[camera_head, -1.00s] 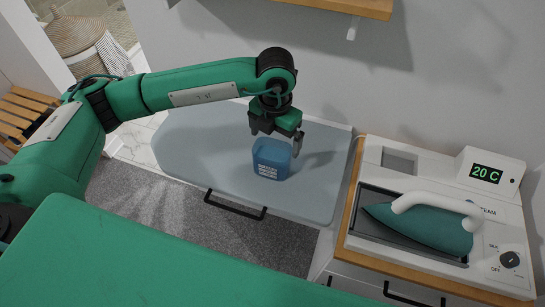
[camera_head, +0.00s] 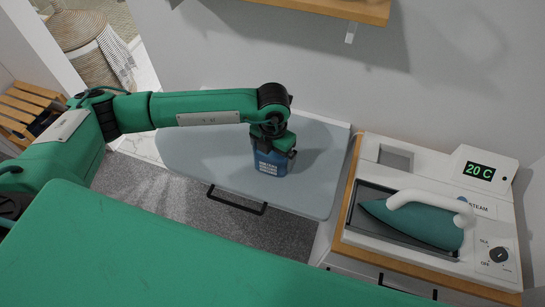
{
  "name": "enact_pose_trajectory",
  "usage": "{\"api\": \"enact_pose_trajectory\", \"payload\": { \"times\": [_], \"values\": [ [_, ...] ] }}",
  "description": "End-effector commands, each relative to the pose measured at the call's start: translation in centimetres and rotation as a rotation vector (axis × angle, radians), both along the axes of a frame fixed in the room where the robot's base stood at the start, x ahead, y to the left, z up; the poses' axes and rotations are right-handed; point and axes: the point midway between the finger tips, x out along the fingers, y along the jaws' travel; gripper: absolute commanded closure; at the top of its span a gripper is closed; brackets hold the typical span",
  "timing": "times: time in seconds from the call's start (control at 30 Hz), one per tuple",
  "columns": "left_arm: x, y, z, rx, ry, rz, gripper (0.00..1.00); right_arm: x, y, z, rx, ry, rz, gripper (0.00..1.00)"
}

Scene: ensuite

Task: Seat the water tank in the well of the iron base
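The blue water tank (camera_head: 271,164) stands upright on the grey-blue board (camera_head: 200,165), left of the iron base (camera_head: 425,172). My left gripper (camera_head: 273,150) is down at the top of the tank and hides its upper part. Its fingers are partly hidden, so I cannot tell whether they have closed on the tank. The well (camera_head: 396,158) is an empty square recess at the back left of the white iron base. My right gripper is not in view.
A teal iron with a white handle (camera_head: 422,221) rests on the base, in front of the well. A display (camera_head: 479,171) reads 20 C at the back right. A wooden shelf (camera_head: 335,8) hangs on the wall above.

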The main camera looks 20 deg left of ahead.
Motion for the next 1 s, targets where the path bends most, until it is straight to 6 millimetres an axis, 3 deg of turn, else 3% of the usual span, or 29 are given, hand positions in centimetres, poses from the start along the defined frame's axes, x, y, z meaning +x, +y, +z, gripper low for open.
{"api": "enact_pose_trajectory", "payload": {
  "times": [0.03,0.2,0.67,1.0],
  "values": [
    [0.0,0.0,0.0,0.0,0.0,0.0,0.16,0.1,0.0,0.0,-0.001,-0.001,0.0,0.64],
    [0.0,0.0,0.0,0.0,0.0,0.0,0.48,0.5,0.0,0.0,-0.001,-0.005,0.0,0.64],
    [0.0,0.0,0.5,0.0,-0.001,0.0,0.48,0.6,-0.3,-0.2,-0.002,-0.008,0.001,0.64],
    [0.1,0.0,2.8,-0.001,-0.004,0.0,0.48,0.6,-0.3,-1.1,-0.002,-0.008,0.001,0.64]
  ]
}}
